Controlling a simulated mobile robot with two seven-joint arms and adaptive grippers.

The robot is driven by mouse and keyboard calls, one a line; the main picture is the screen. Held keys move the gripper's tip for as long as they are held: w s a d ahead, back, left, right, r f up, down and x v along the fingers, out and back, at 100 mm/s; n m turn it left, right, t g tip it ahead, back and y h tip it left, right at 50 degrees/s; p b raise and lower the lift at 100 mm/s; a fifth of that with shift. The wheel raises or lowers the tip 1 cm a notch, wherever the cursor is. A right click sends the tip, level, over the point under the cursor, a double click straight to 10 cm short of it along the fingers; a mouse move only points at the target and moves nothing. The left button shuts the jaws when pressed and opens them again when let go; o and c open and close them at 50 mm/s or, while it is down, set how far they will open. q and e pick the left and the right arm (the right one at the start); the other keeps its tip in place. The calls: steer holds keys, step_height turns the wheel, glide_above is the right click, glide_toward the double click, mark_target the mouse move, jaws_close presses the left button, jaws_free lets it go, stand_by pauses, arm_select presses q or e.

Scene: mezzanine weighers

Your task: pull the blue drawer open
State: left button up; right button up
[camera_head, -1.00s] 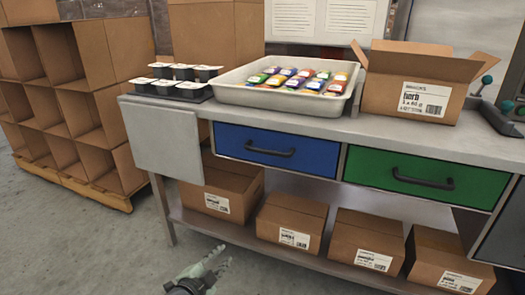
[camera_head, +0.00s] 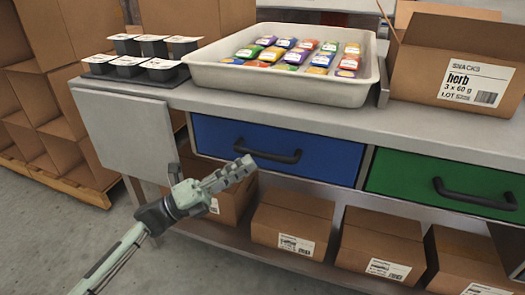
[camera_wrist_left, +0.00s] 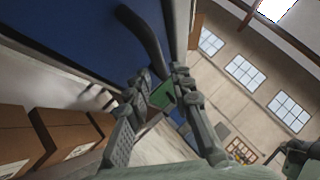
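The blue drawer (camera_head: 215,137) is under the worktop, its front flush with the frame and shut. Its dark bar handle (camera_head: 268,156) runs across the front. My left gripper (camera_head: 243,168) is in front of the drawer, just below and left of the handle in the head view. In the left wrist view, the handle (camera_wrist_left: 142,38) is a dark curved bar beyond the fingers, against the blue front (camera_wrist_left: 75,28). Contact with the handle cannot be told.
A green drawer (camera_head: 405,172) with its own handle is to the right. Cartons (camera_head: 290,222) stand on the shelf below. On the worktop are a pale tray (camera_head: 280,92) of colourful packs, dark cups (camera_head: 130,66) and an open snack box (camera_head: 440,60).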

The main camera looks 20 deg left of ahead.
mark_target(264, 156)
arm_select(q)
steer(key=x, duration=0.5)
steer(key=shift+p, duration=0.35)
steer(key=shift+w+d, duration=0.15)
arm_select(e)
steer(key=x, duration=0.2)
steer(key=shift+w+a+f, duration=0.2)
steer(key=shift+f, duration=0.05)
arm_select(q)
steer(key=c, duration=0.4)
jaws_close()
arm_select(e)
steer(key=shift+r, duration=0.1)
